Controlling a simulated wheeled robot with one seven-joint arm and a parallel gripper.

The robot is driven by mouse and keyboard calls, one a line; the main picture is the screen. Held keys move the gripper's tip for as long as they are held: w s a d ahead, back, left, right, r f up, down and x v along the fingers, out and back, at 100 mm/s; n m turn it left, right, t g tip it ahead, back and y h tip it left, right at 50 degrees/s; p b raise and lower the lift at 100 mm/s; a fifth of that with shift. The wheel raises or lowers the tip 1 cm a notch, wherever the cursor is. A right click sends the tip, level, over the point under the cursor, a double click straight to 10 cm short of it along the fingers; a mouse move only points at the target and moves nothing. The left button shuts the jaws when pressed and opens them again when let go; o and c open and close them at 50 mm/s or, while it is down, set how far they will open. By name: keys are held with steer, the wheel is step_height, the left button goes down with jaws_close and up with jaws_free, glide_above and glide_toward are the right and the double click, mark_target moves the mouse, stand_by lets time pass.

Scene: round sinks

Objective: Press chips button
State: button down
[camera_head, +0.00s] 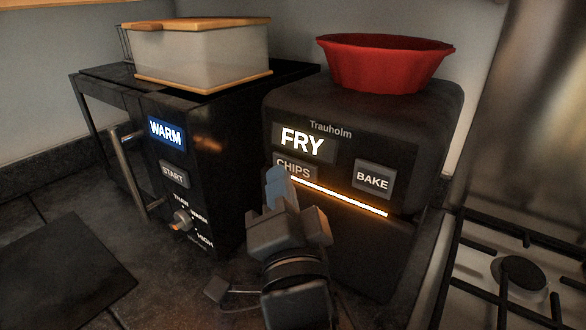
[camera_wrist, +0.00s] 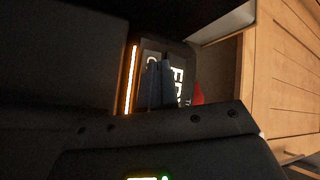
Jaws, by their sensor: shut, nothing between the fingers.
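The CHIPS button (camera_head: 296,169) is on the front of the black Trauholm appliance (camera_head: 362,125), below the lit FRY panel (camera_head: 304,143) and left of the BAKE button (camera_head: 373,178). My gripper (camera_head: 278,182) is shut and empty, with its blue-grey fingertips just below the CHIPS lettering and overlapping the button's lower left part. I cannot tell whether the tips touch it. In the wrist view, the fingers (camera_wrist: 160,85) lie in front of the button area and hide most of the CHIPS label. An orange light strip (camera_head: 340,197) glows under the buttons.
A red bowl (camera_head: 384,62) stands on the appliance. To the left is a black oven (camera_head: 180,140) with a WARM display, START button and knob, carrying a bread box (camera_head: 200,55). A gas hob (camera_head: 515,275) is at the right.

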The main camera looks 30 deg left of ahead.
steer(key=s+b, duration=0.1)
steer(key=s, duration=0.1)
steer(key=s+b, duration=0.2)
steer(key=shift+s+a+f, duration=0.1)
steer(key=shift+s+a, duration=0.1)
steer(key=shift+s, duration=0.15)
stand_by(0.6)
